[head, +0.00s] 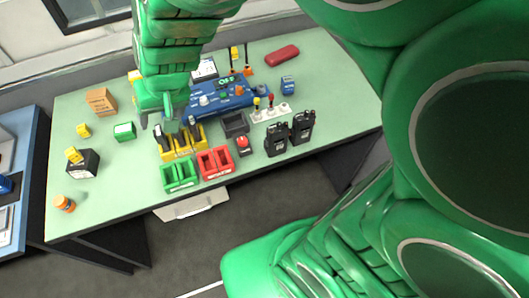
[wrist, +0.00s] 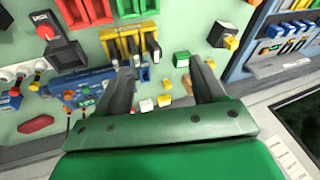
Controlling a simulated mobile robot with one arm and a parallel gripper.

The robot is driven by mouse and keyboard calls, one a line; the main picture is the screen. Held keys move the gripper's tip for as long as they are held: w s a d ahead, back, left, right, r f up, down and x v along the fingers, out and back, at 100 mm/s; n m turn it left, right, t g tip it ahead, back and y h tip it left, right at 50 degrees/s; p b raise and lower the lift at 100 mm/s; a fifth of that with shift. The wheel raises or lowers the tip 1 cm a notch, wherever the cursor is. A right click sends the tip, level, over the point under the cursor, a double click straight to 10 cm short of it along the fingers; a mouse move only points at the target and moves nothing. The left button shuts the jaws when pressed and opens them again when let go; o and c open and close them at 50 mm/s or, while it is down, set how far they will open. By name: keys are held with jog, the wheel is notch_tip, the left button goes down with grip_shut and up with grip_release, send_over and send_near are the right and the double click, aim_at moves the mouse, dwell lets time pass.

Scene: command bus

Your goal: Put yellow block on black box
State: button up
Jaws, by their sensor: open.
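A black box (head: 86,166) stands at the left of the green table, with a yellow block (head: 73,155) resting on its top. In the wrist view the black box (wrist: 217,33) and the yellow block on it (wrist: 231,43) are at the upper right. A second yellow block (head: 83,130) lies on the table behind the box. My gripper (head: 157,118) is open and empty, above the table to the right of the box. In the wrist view its fingers (wrist: 165,75) are spread apart with nothing held between them.
A green block (head: 124,131) and a cardboard box (head: 101,100) lie near my gripper. Yellow, green (head: 181,176) and red bins (head: 215,163) stand at the front middle. A blue device (head: 222,97) and black radios (head: 276,139) are to the right. An orange bottle (head: 64,204) stands at the left front.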

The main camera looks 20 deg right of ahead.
jog(key=s+d+r+m+g+h, duration=0.1)
jog(key=s+d+r+g+h, duration=0.1)
jog(key=s+d, duration=1.8)
jog(key=g+h, duration=0.1)
jog(key=g, duration=0.1)
jog(key=shift+s+m+g+h, duration=0.3)
